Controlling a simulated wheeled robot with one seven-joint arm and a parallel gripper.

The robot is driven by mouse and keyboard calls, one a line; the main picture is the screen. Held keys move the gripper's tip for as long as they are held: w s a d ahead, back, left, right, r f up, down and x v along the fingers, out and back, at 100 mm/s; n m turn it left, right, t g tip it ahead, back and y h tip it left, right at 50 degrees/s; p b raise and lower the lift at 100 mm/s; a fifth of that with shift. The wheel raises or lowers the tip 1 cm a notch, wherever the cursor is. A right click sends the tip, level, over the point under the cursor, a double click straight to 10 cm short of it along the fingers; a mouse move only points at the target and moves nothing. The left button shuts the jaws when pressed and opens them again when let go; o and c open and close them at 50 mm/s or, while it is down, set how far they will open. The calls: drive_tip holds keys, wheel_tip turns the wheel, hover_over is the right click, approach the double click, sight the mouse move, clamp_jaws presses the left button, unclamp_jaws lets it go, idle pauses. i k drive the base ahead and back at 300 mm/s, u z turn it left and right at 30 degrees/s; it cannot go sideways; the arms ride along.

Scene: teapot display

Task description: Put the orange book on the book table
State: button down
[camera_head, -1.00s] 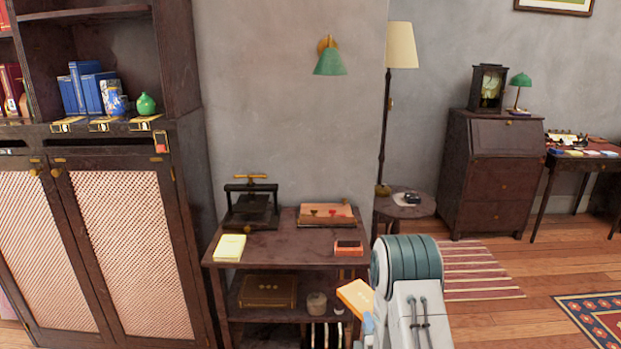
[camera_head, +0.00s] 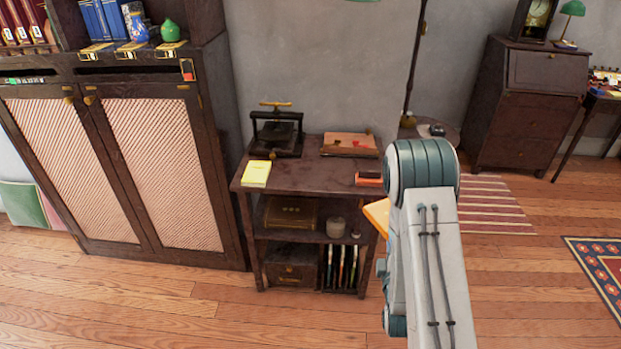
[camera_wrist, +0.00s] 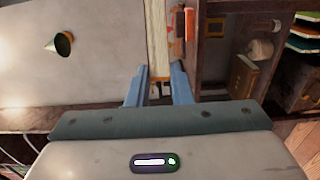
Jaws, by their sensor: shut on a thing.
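The orange book (camera_head: 377,215) shows in the head view as a small orange piece beside my arm, which hides the rest. It is at the right front of a dark wooden table (camera_head: 310,177) with shelves below, lower in the picture than the tabletop. In the wrist view my gripper (camera_wrist: 159,86) is shut on the book, whose pale page edge (camera_wrist: 158,40) runs up between the blue fingers. The fingers are hidden behind my arm in the head view. I cannot tell whether the book touches the table.
On the tabletop are a yellow book (camera_head: 256,174), a black press (camera_head: 277,138), a wooden box (camera_head: 349,145) and a small red-orange item (camera_head: 369,179). The middle and front of the top are bare. A cabinet (camera_head: 150,150) stands left and a small round table (camera_head: 447,137) behind right.

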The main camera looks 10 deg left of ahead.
sight(308, 173)
drive_tip(key=z, duration=3.25)
drive_tip(key=k, duration=1.9)
drive_tip(key=u, duration=1.7)
drive_tip(key=i, duration=0.5)
drive_tip(key=z, duration=0.1)
